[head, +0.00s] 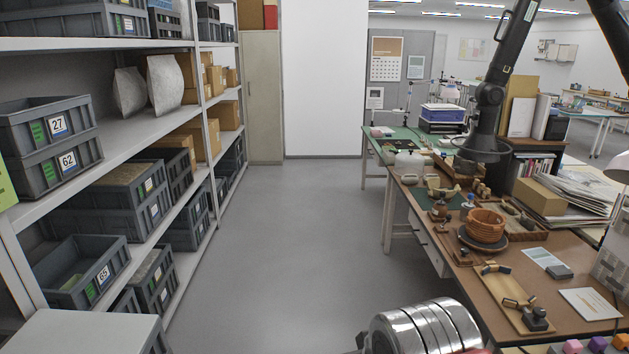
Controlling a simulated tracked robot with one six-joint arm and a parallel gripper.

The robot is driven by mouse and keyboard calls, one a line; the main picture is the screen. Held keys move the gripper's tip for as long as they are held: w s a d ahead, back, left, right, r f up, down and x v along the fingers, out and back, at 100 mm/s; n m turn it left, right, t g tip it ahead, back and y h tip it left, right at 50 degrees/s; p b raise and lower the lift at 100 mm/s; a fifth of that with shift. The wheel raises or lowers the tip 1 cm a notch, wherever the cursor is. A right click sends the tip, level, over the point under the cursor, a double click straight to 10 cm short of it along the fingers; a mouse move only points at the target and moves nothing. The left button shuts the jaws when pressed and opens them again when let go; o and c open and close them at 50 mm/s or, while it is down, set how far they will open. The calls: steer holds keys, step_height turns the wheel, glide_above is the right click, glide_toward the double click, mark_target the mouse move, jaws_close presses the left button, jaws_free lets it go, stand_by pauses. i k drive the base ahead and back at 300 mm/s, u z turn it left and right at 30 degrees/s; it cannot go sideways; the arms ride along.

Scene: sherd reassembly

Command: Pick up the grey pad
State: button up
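A small dark grey block (560,272), which looks like the grey pad, lies flat on the brown worktable (590,250) at the right, beside a printed card (542,258). It is small in this view, so its thickness and material are hard to tell. My gripper is not in view. A shiny ribbed metal part at the bottom edge seems to be my own arm.
A terracotta pot (486,226) stands on a dark round base left of the block. A wooden tray (515,297) with tools and a white sheet (590,303) lie nearer. A black jointed arm (490,95) hangs over the table. Crate-filled shelves (125,135) line the left; the floor (290,230) between is clear.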

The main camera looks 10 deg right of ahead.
mark_target(557, 273)
steer(key=z, duration=0.1)
steer(key=i, duration=1.5)
steer(key=z, duration=0.45)
steer(key=i, duration=0.7)
steer(key=z, duration=0.6)
steer(key=i, duration=0.6)
steer(key=z, duration=0.85)
steer(key=i, duration=0.55)
steer(key=z, duration=0.65)
steer(key=i, duration=0.5)
steer(key=z, duration=0.3)
